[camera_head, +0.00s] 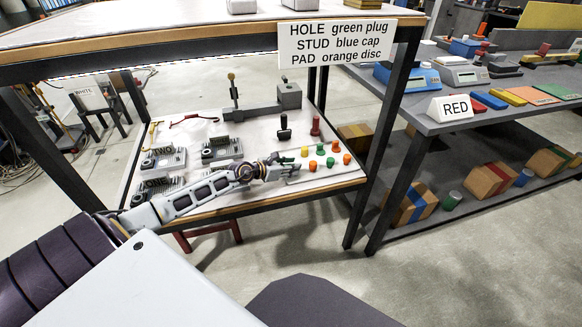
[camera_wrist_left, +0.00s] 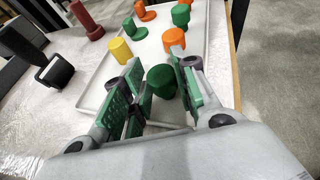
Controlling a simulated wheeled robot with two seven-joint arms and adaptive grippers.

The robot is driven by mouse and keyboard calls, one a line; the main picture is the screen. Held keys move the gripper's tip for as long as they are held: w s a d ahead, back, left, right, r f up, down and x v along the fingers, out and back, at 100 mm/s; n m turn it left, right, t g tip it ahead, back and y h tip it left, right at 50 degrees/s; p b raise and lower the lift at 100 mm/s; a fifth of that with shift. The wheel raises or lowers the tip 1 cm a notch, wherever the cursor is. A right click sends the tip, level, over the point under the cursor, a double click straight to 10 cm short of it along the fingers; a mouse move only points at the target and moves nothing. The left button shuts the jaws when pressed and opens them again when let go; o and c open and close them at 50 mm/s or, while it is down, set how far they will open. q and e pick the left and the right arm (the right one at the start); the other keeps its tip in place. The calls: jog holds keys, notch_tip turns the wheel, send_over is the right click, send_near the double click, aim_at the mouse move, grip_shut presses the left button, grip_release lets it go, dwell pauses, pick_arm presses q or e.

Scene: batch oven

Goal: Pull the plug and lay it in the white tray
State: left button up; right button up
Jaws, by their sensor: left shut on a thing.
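My left gripper (camera_head: 284,169) reaches over the lower shelf of the bench to the near left side of the white tray. In the left wrist view its green-padded fingers (camera_wrist_left: 160,92) are shut on a green plug (camera_wrist_left: 162,80). The plug is at the near end of the white tray (camera_wrist_left: 205,55); I cannot tell whether it touches the tray floor. Several other green, orange and yellow pieces stand in the tray, such as a yellow one (camera_wrist_left: 120,50) and an orange one (camera_wrist_left: 173,38). My right gripper is not in view.
Grey fixtures labelled ONE (camera_head: 157,184) and TWO (camera_head: 163,157) stand left of the tray. A black-handled piece (camera_head: 285,131) and a dark red one (camera_head: 315,126) stand behind it.

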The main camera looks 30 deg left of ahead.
pick_arm(q)
jog(key=shift+f, duration=0.15)
jog(key=o, duration=0.8)
jog(key=shift+o, duration=0.2)
jog(key=shift+s, duration=0.2)
jog(key=v, duration=1.1)
jog(key=shift+s+a, duration=0.15)
jog(key=shift+s, duration=0.1)
dwell(1.0)
